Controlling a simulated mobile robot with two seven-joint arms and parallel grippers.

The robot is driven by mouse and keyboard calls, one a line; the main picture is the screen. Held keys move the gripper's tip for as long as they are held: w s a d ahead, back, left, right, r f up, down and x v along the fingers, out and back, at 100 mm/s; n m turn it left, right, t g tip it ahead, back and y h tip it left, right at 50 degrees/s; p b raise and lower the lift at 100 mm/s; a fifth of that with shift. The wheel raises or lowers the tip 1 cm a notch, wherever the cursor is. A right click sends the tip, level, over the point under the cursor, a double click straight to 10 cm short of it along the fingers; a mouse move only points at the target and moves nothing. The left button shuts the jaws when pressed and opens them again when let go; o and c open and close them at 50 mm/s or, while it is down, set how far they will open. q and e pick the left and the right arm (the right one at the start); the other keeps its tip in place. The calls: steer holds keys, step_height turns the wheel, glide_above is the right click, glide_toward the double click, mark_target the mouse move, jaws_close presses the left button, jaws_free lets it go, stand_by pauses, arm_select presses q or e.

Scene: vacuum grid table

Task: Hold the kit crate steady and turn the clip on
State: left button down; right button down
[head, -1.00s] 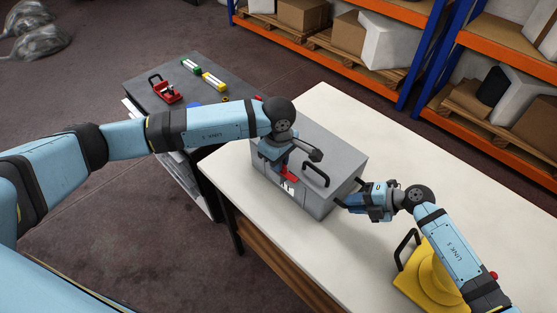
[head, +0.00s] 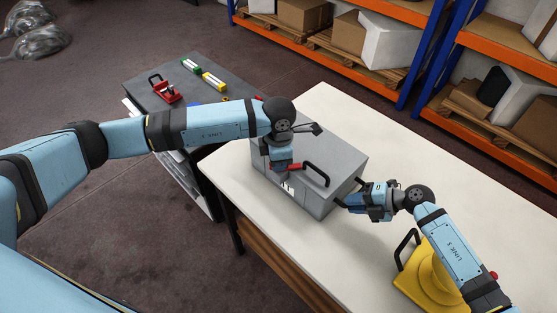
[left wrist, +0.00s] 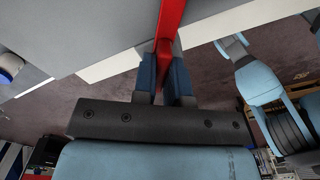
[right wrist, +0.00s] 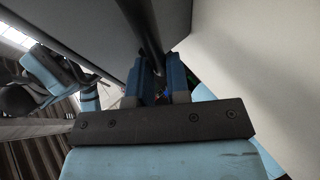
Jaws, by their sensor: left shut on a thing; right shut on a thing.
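The grey kit crate (head: 318,205) stands closed on the white table, with a black handle (head: 317,174) on its top. The red clip (head: 293,167) is at the upper part of its front. My left gripper (head: 281,167) is shut on the clip; the left wrist view shows the red bar (left wrist: 170,28) between its fingers. My right gripper (head: 350,202) is at the crate's right end, shut on a dark bar (right wrist: 146,28) there that looks like a side handle. The left gripper and arm hide part of the lid and front.
A yellow object with a black handle (head: 428,274) stands at the table's right front, close to my right arm. A dark side bench (head: 140,84) at the left holds a red tool (head: 165,91) and small green and yellow items. The white table (head: 425,160) is clear behind the crate.

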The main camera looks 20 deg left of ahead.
arm_select(q)
steer(key=n, duration=0.3)
steer(key=shift+n, duration=0.3)
arm_select(e)
steer(key=shift+s+f, duration=0.1)
steer(key=shift+f, duration=0.1)
arm_select(q)
steer(key=shift+w+r+n, duration=0.1)
steer(key=shift+n, duration=1.5)
steer(key=c, duration=1.2)
jaws_free()
steer(key=shift+o, duration=0.2)
step_height(320, 180, up, 12)
